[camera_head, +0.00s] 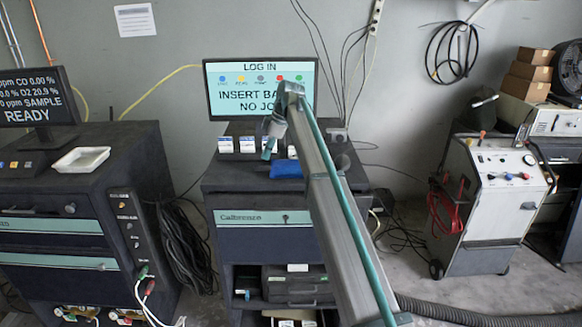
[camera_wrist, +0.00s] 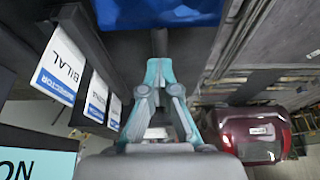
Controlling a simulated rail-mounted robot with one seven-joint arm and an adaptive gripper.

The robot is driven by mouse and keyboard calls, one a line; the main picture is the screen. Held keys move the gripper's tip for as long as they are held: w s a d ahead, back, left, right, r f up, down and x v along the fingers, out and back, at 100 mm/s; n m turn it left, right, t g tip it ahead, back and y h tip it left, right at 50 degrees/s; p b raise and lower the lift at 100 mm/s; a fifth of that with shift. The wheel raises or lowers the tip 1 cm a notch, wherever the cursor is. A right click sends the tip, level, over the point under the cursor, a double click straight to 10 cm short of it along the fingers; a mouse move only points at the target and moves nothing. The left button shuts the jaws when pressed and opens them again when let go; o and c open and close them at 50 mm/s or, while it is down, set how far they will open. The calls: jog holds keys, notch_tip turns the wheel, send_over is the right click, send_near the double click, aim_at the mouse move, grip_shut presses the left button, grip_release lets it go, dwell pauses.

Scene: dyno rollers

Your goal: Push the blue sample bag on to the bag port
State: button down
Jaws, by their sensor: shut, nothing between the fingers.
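The blue sample bag (camera_head: 286,169) lies on top of the middle dark cabinet, below the monitor. In the wrist view the bag (camera_wrist: 158,13) fills the top edge, just beyond my fingertips. My gripper (camera_head: 267,155) hangs over the cabinet top, just left of the bag. In the wrist view my gripper (camera_wrist: 159,68) has its teal fingers together with nothing between them. A short grey tube (camera_wrist: 159,42) shows between the fingertips and the bag. I cannot tell whether it is the bag's neck or the bag port. Contact with the bag cannot be told.
Name cards (camera_head: 225,145) stand in a row left of my gripper, close beside it in the wrist view (camera_wrist: 62,72). The monitor (camera_head: 235,92) stands behind my arm. A red car (camera_wrist: 257,135) shows in the wrist view.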

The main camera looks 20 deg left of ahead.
aim_at(280, 165)
jog(key=shift+r, duration=0.55)
jog(key=c, duration=1.4)
grip_release()
jog(key=v, duration=1.2)
